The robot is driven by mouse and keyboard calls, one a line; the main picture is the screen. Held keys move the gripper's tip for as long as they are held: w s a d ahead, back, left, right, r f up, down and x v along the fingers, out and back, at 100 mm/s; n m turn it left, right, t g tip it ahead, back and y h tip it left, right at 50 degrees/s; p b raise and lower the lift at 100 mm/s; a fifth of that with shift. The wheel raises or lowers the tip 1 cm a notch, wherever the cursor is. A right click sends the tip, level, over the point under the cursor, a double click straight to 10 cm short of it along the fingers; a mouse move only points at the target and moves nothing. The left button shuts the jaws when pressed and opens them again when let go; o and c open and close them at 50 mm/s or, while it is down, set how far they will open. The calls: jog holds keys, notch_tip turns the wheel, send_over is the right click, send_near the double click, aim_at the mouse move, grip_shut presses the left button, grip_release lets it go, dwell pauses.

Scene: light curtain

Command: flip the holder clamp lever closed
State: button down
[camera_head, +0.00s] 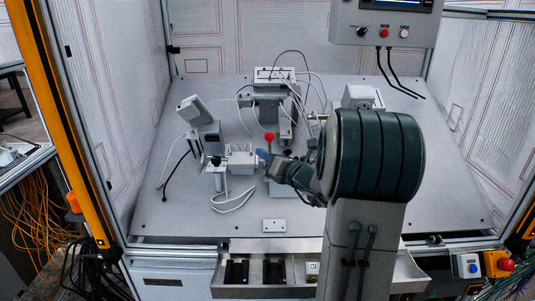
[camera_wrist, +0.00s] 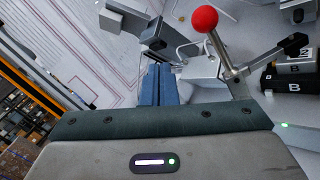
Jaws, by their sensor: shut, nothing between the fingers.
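The clamp lever has a red ball knob (camera_head: 269,136), which stands up at the middle of the table in the head view. In the wrist view the red knob (camera_wrist: 204,18) tops a metal rod slanting down to a pivot, right of my fingers. A pale holder block (camera_head: 241,160) is just left of the lever, partly hidden by my gripper. My gripper (camera_head: 264,155) has blue fingers, just below the knob in the head view. In the wrist view the fingers (camera_wrist: 158,86) are shut together and empty, left of the lever rod. I cannot tell whether they touch anything.
A grey device on a stand (camera_head: 196,110) is at the left, and a larger fixture with cables (camera_head: 275,90) is behind. Loose white cables cross the table. Black parts marked B (camera_wrist: 293,77) are at the right in the wrist view.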

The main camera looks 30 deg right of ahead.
jog(key=b+v, duration=0.1)
jog(key=v, duration=0.7)
jog(key=shift+s, duration=0.2)
jog(key=shift+d, duration=0.1)
jog(key=s+a+f+n+g+y, duration=0.25)
jog(key=s+a+n+g, duration=0.3)
jog(key=a+n, duration=0.4)
jog(key=s+a+f+n+g+y, duration=0.2)
jog(key=s+a+f+n+g, duration=0.15)
jog(key=a+n+g, duration=0.45)
jog(key=s+f+n+h, duration=0.1)
jog(key=s+n+h, duration=0.4)
jog(key=n, duration=0.5)
jog(key=s+a+f+n+g+h, duration=0.1)
jog(key=s+n+h, duration=0.3)
jog(key=s+n, duration=0.4)
jog(key=f+n, duration=0.1)
jog(key=n, duration=0.2)
jog(key=shift+s+a+f+h, duration=0.15)
jog(key=shift+a+f+h, duration=0.1)
jog(key=shift+a+h, duration=0.1)
